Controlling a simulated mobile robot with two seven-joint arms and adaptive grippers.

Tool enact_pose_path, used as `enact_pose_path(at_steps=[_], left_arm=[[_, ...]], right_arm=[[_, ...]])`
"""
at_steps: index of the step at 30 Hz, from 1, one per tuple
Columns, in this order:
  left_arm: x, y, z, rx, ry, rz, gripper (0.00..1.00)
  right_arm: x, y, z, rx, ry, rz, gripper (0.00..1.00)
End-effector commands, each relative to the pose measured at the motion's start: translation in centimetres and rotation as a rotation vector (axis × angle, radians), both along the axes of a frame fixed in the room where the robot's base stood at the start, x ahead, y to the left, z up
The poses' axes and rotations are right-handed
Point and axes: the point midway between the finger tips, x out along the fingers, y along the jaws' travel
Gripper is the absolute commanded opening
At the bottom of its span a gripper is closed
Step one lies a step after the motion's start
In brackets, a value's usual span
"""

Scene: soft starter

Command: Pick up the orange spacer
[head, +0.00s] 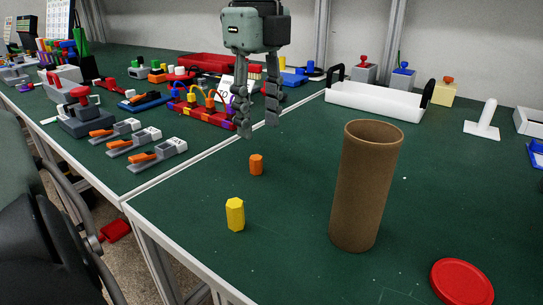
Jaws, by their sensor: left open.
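The orange spacer (256,164) is a small upright piece standing on the green tabletop, left of the middle in the head view. My left gripper (258,123) is open and empty, pointing down from the top of the view. In the picture its fingertips are above the spacer and apart from it. My right gripper is not in view.
A yellow hexagonal spacer (235,214) stands nearer the front. A tall brown cardboard tube (364,187) stands to the right, with a red lid (462,282) at front right. A white tray (374,101) lies behind. A crowded neighbouring table is at left. Green surface around the spacer is clear.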

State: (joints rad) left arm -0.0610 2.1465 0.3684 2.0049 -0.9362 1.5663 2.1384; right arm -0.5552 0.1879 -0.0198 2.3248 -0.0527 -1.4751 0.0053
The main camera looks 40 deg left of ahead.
Motion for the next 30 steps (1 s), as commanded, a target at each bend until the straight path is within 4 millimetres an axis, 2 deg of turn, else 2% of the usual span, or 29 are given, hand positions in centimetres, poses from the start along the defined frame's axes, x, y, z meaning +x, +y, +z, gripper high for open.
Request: enact_pose_path(at_steps=[15, 23, 30], left_arm=[[-0.8, -0.2, -6.6, -0.005, 0.002, 0.0, 0.41], [-0.8, -0.2, -6.9, -0.005, -0.001, 0.001, 0.41], [-0.8, -0.2, -6.9, -0.004, -0.001, 0.001, 0.14]], right_arm=[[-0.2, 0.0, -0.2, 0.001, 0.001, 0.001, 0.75], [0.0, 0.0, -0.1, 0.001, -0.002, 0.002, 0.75], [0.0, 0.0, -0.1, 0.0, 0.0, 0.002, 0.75]])
